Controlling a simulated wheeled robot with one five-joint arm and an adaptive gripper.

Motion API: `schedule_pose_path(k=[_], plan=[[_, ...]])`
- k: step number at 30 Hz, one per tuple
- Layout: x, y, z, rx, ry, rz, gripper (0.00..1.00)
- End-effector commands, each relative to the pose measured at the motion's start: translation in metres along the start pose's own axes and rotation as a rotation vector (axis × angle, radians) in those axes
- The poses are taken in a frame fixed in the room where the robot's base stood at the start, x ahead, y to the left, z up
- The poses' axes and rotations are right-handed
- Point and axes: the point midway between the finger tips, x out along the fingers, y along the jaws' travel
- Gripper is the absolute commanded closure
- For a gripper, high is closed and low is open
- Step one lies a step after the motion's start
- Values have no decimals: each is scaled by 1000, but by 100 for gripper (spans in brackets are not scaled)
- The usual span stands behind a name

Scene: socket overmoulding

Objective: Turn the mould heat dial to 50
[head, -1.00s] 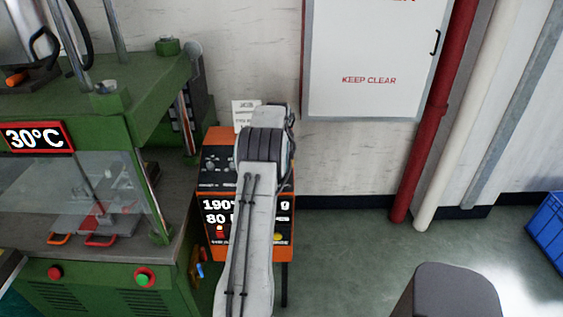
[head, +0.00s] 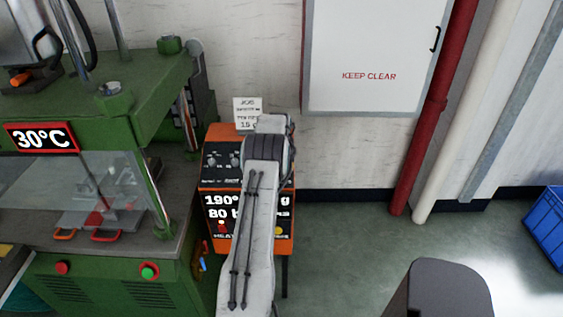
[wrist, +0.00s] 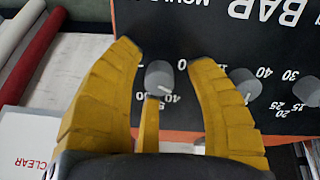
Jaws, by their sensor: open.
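The control box (head: 290,243) is orange with a dark dial panel, standing right of the green press. In the wrist view its panel (wrist: 180,30) appears upside down, with a row of grey dials. One grey dial (wrist: 159,76) sits between the fingertips of my gripper (wrist: 165,62), which is open around it. Numbers including 40 and 50 show beside this dial; its exact setting is unclear. Whether the fingers touch it cannot be told. "MOULD" is partly readable above. In the head view my arm covers the panel's right part and my gripper is hidden.
A second dial (wrist: 245,84) and a third at the picture's edge lie close right of the fingers. The green press (head: 120,90) stands left, its display (head: 42,138) reading 30°C. A red pipe (head: 425,120) and open floor are right.

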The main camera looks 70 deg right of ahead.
Motion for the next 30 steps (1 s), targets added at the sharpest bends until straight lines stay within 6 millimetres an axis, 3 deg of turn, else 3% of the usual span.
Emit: schedule_pose_path(k=[18, 30], plan=[[0, 0, 0, 0, 0, 0, 100], [5, -1, 1, 68, 0, 0, 100]])
